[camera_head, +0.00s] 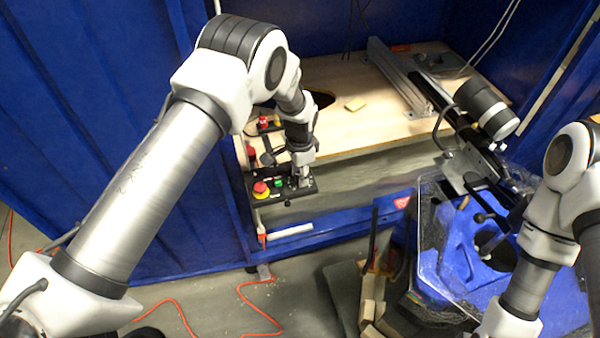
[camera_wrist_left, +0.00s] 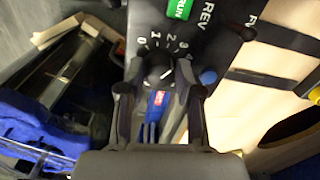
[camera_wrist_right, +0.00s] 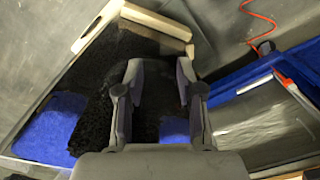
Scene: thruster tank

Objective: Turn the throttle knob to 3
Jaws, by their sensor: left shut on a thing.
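The throttle knob (camera_wrist_left: 160,73) is black and round with a white pointer line. It sits on the black control panel (camera_wrist_left: 218,60), inside a dial marked 0, 1, 2, 3. The white line tilts to the upper right; the exact number it meets is hard to tell. My left gripper (camera_wrist_left: 160,95) is shut on the knob, one finger on each side. In the head view the left gripper (camera_head: 302,176) is at the right part of the panel and hides the knob. My right gripper (camera_wrist_right: 158,95) is open and empty, away from the panel.
A green RUN button (camera_wrist_left: 180,8) and a blue button (camera_wrist_left: 209,77) sit near the knob. A red emergency button (camera_head: 260,188) is on the panel's left. A wooden tabletop (camera_head: 365,110) lies behind. A clear-walled bin with blue parts (camera_head: 455,240) stands at right.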

